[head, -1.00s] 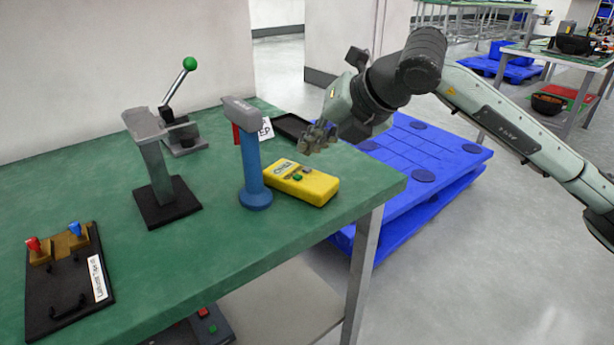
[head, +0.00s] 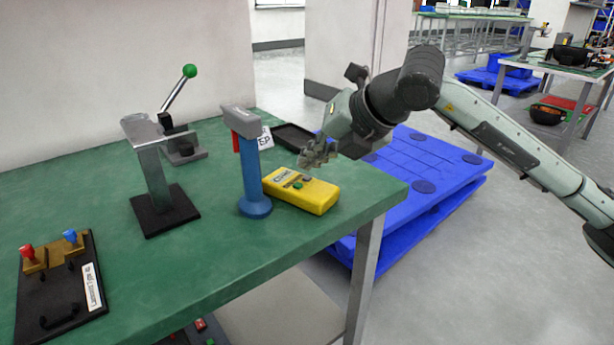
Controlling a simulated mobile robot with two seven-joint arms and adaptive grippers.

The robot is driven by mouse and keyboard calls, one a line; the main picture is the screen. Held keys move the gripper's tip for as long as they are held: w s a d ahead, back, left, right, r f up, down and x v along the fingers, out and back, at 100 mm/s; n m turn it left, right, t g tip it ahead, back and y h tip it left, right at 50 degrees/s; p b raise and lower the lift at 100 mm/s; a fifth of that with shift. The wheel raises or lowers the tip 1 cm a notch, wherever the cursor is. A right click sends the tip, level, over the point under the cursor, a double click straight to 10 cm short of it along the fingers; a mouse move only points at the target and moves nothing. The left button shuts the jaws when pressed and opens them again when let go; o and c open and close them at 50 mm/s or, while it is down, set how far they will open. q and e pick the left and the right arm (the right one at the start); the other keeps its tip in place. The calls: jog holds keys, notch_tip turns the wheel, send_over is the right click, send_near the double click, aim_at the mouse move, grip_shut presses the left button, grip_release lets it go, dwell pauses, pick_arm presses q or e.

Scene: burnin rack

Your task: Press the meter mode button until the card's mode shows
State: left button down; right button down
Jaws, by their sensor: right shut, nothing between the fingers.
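The yellow meter (head: 318,198) lies on the green table near its right edge, with a small display at its left end. The display text is too small to read for sure. My right gripper (head: 306,162) is shut and empty, with its fingertips just above and behind the meter's buttons. I cannot tell whether they touch. A card with black letters (head: 265,138) stands behind the blue post, which partly hides it. My left gripper is not in view.
A blue post with a grey head (head: 254,175) stands just left of the meter. A grey stand (head: 155,170), a green-knobbed lever press (head: 180,140) and a black board with red and blue knobs (head: 60,290) are farther left. A black tray (head: 295,137) lies behind. A blue pallet (head: 430,165) is beyond the table.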

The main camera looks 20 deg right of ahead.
aim_at(311, 183)
jog(key=shift+f, duration=0.1)
dwell(0.7)
jog(key=shift+f+b, duration=0.3)
jog(key=shift+b, duration=0.35)
jog(key=shift+f+b, duration=0.45)
jog(key=shift+b, duration=0.1)
dwell(0.4)
jog(key=shift+r, duration=0.1)
jog(key=shift+r+p, duration=0.4)
jog(key=shift+r, duration=0.3)
jog(key=shift+r+p, duration=1.55)
jog(key=shift+r, duration=1.05)
jog(key=shift+f, duration=0.1)
